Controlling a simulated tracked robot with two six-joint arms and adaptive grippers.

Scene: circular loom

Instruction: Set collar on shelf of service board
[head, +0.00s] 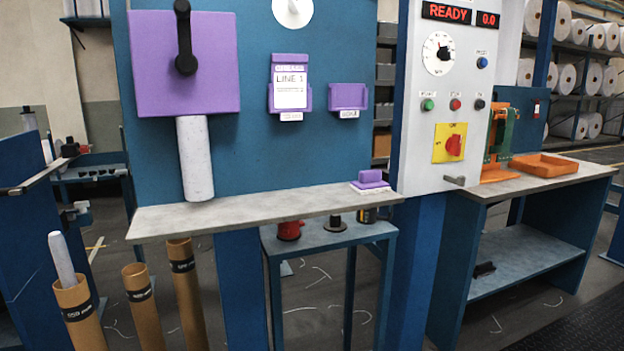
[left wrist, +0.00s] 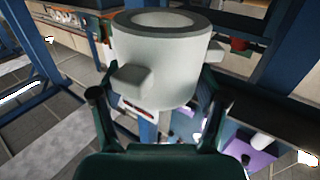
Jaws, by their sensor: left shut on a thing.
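In the head view, the service board (head: 270,150) is a large blue panel. Its grey shelf (head: 275,209) runs along the lower part and is mostly bare. A small purple block (head: 371,180) sits at the shelf's right end. Neither gripper shows in the head view, so the collar's distance from the shelf cannot be told.
A purple plate (head: 183,90) with a black handle is on the board, and a pale cylinder (head: 195,158) hangs below it to the shelf. Several brown tubes (head: 140,300) stand below at left. A control panel (head: 435,120) is at right. The shelf's middle is clear.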

